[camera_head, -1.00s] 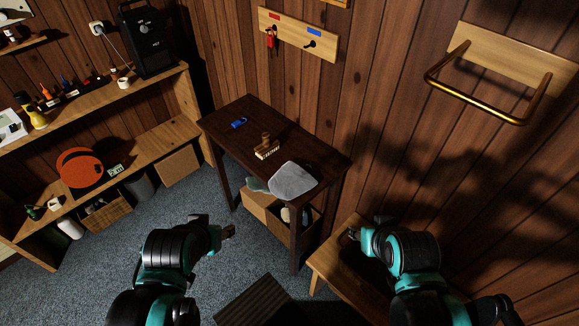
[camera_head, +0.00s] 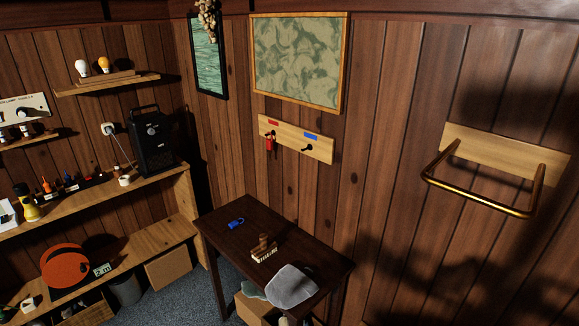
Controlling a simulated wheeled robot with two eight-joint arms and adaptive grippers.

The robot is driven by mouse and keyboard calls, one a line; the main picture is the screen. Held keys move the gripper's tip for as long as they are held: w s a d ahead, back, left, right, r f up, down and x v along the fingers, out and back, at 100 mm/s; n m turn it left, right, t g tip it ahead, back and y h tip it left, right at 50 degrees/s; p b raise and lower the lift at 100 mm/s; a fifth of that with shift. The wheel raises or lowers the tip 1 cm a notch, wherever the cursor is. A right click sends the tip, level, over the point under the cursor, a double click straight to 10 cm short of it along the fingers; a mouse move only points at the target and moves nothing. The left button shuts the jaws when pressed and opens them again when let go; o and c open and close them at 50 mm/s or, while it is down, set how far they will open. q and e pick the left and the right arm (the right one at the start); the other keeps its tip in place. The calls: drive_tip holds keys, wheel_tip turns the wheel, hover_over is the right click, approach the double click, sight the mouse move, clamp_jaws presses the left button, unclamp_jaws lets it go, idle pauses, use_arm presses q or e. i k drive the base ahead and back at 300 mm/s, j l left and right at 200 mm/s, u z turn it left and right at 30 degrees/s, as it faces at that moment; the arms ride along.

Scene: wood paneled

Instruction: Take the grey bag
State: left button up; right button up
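A grey, flat, rounded item that looks like the grey bag (camera_head: 292,286) lies on the front right part of the dark wooden table (camera_head: 225,239). A duller grey-green piece (camera_head: 252,290) sticks out at its left, by the table's front edge. I cannot tell whether that piece belongs to it. Neither of my grippers shows in the head view now, so nothing is seen touching the bag.
A brush (camera_head: 264,248) and a blue item (camera_head: 236,223) lie behind the bag on the table. A brass rail (camera_head: 480,202) juts from the right wall. A key board (camera_head: 295,140) hangs above the table. Shelves (camera_head: 150,240) stand at the left.

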sight(291, 287)
drive_tip(key=z, duration=1.3)
drive_tip(key=i+j+z, duration=0.15)
drive_tip(key=j, duration=0.15)
drive_tip(key=i+j+z, duration=0.15)
drive_tip(key=j, duration=0.15)
drive_tip(key=i+j+z, duration=0.1)
drive_tip(key=j, duration=0.2)
